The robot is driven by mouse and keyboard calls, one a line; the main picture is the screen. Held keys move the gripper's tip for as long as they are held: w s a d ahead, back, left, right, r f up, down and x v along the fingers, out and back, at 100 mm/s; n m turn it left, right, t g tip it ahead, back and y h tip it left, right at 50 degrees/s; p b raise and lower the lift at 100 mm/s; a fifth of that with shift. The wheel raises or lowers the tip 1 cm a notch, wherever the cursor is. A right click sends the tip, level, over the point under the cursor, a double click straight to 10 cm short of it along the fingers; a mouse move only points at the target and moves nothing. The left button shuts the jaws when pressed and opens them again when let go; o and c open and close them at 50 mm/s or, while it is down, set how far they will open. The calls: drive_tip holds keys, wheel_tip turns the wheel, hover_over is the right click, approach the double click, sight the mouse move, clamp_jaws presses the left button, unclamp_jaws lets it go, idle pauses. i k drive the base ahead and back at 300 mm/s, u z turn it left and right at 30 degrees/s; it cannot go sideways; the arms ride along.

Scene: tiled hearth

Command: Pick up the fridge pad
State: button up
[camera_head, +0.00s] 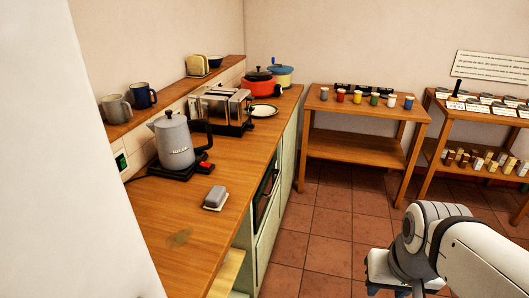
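I cannot make out anything that is clearly the fridge pad. A tall plain white surface (70,160), perhaps the side of a fridge, fills the left of the view and hides what is behind it. A small grey block-like item (215,198) lies on the wooden counter (165,215); I cannot tell what it is. Part of my white arm shows at the lower right, over the floor and away from the counter. My gripper's fingers are not visible.
Mugs stand on a ledge behind. Wooden tables (365,150) with small jars line the back wall. The tiled floor (325,235) in the middle is clear.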

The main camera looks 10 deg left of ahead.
sight(216, 199)
drive_tip(key=u, duration=0.2)
drive_tip(key=i, duration=1.1)
drive_tip(key=u, duration=0.55)
drive_tip(key=k, duration=0.9)
drive_tip(key=u, duration=0.2)
drive_tip(key=i, duration=0.9)
drive_tip(key=z, duration=0.05)
